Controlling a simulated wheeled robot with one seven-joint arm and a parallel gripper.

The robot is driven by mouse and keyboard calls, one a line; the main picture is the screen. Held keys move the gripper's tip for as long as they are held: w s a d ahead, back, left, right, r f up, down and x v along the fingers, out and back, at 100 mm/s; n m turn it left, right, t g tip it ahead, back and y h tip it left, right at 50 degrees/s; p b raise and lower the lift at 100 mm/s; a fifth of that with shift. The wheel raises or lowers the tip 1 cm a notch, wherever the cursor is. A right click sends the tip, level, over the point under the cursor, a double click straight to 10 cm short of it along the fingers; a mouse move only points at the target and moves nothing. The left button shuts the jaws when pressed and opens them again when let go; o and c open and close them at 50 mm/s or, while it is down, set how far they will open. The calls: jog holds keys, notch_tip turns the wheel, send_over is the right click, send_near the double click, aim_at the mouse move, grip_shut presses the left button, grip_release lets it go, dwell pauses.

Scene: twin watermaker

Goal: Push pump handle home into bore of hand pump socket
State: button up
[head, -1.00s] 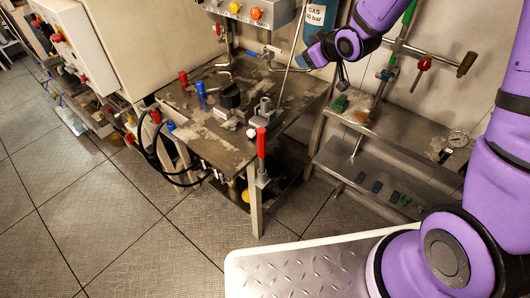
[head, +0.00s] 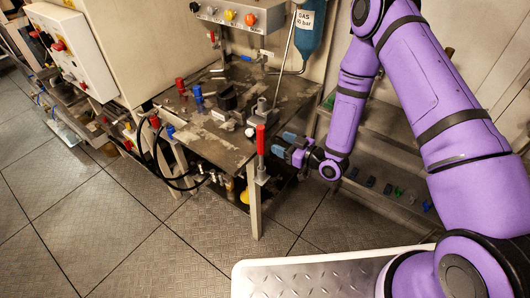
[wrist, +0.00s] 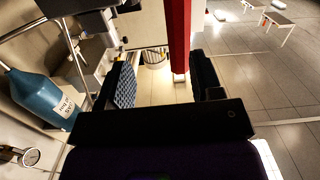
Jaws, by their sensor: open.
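The pump handle, with a red grip (head: 260,139), stands upright at the front right corner of the bench, its foot in a small grey holder (head: 262,179). What looks like the hand pump socket (head: 262,113) is a grey fitting on the bench top behind the handle; its bore is not clear. My gripper (head: 283,144) is open and empty, just right of the handle, with its blue fingertips pointing at it. In the wrist view the red grip (wrist: 180,38) shows between the open fingers, ahead of them and nearer the right finger.
The metal bench (head: 205,132) carries red and blue valves and a black knob (head: 227,97). Black hoses (head: 150,155) loop at its front left. Low shelves (head: 385,185) lie to the right; open floor is in front.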

jog(key=s+f, duration=0.2)
send_over(261, 155)
jog(key=w+a, duration=0.1)
jog(key=w, duration=0.2)
jog(key=shift+s+a+r+m+t+y, duration=0.15)
jog(key=shift+s+r+m+t+y, duration=0.05)
jog(key=shift+r+m+t+y, duration=0.1)
grip_shut()
dwell(0.3)
